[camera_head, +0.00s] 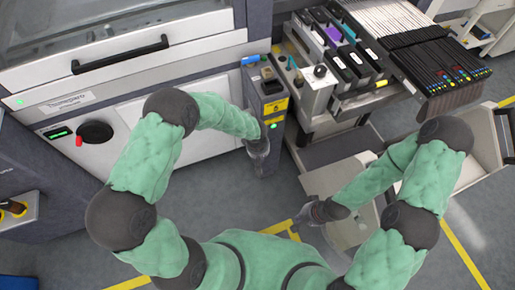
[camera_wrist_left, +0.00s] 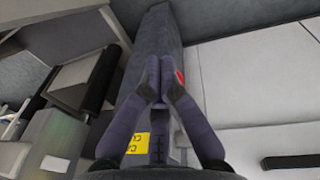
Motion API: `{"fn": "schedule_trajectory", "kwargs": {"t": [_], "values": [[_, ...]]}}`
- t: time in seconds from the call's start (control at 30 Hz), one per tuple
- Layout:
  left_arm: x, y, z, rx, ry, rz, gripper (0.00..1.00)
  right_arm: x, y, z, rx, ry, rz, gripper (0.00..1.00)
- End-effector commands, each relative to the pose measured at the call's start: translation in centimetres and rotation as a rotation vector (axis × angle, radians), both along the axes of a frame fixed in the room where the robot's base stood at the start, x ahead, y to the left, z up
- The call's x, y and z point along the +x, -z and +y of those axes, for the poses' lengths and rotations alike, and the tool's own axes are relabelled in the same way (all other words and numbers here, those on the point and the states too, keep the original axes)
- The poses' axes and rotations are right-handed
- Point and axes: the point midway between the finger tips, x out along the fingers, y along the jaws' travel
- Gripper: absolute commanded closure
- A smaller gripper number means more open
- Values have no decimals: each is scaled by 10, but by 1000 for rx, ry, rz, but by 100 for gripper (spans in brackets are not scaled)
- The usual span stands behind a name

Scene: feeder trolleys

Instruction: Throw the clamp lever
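The dark post (camera_head: 263,100) beside the machine carries a yellow label, also seen in the wrist view (camera_wrist_left: 138,144). A small red part (camera_wrist_left: 180,77) shows right beside my left fingertips; I cannot tell for sure that it is the clamp lever, and most of it is hidden behind a finger. My left gripper (camera_head: 258,150) is low in front of the post. In the wrist view its fingertips (camera_wrist_left: 157,76) are drawn together, with nothing clearly seen between them. My right gripper (camera_head: 318,212) hangs low over the floor, away from the post; its fingers are too small to read.
A feeder trolley (camera_head: 350,104) with several feeders stands right of the post. The white machine front (camera_head: 182,100) with a black handle (camera_head: 120,55) is on the left. A red knob (camera_head: 79,141) sits on the machine's panel. Grey floor is clear between post and my body.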

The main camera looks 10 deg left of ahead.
Motion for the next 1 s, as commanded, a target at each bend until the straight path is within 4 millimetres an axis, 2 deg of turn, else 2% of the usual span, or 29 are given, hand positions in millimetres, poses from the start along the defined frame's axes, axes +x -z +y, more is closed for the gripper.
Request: {"fn": "schedule_trajectory", "kwargs": {"t": [0.1,0.3,1.0], "values": [[-13,-6,-7,0,1,0,100,0,-4,0,0,0,0,100],[-24,-10,-12,1,0,1,100,0,-6,0,0,0,0,100],[-28,-9,-13,-6,6,7,100,0,-6,0,0,0,0,100]]}}
